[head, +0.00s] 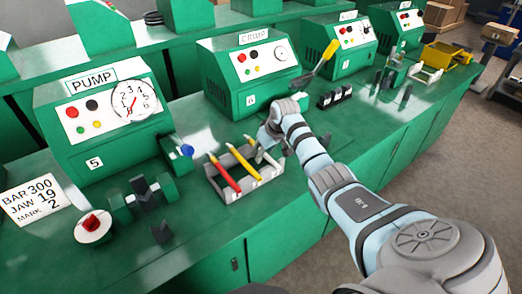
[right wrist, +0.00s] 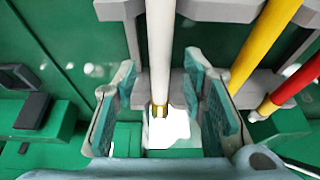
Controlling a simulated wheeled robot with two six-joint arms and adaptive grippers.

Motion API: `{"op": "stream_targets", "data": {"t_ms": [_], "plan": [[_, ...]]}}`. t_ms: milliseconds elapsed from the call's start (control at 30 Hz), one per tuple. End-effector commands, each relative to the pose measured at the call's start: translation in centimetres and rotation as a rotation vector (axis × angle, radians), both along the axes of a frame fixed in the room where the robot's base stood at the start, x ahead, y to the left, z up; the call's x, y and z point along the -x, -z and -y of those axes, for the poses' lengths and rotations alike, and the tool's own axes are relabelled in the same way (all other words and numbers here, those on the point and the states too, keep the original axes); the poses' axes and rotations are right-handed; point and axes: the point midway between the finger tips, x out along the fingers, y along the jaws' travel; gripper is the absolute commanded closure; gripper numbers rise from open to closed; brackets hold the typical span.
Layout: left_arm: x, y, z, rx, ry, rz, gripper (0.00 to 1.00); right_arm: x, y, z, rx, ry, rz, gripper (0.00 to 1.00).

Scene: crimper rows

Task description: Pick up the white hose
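The white hose (right wrist: 160,45) has a brass end and stands in a grey rack (head: 238,193). In the right wrist view it runs between the two fingers of my right gripper (head: 268,153). That gripper is open, with a gap showing on both sides of the hose. In the head view the gripper is at the rack's far right end and mostly hides the white hose. A red hose (head: 224,174) and a yellow hose (head: 242,158) lean in the same rack, left of the gripper. My left gripper is not in view.
A green PUMP machine (head: 100,118) and a CRIMP machine (head: 248,75) stand behind the rack. A yellow-handled tool (head: 328,52) shows near the CRIMP machine. Black blocks (head: 335,96) lie right of the gripper. A sign card (head: 33,199) is at left.

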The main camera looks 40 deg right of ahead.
Motion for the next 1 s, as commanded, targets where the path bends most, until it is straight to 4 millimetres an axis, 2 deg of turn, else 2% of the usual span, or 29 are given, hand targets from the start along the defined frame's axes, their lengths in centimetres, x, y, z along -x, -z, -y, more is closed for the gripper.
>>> {"op": "stream_targets", "data": {"t_ms": [233, 467, 500, 867, 933, 1000], "plan": [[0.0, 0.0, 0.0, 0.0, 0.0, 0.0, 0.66, 0.0, 0.0, 0.0, 0.0, 0.0, 0.0, 0.62], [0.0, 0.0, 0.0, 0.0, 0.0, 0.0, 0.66, 0.0, 0.0, 0.0, 0.0, 0.0, 0.001, 0.98], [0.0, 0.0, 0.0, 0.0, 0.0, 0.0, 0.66, 0.0, 0.0, 0.0, 0.0, 0.0, 0.001, 1.0], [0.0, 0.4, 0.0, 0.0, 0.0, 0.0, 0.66, -0.1, -0.1, 0.0, 0.001, 0.0, 0.004, 1.0], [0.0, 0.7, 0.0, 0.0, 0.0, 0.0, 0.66, -0.1, -0.7, 0.0, 0.0, 0.0, 0.004, 1.0], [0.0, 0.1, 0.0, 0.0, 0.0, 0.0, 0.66, -0.1, -2.1, 0.0, 0.0, 0.0, 0.005, 1.0]]}}
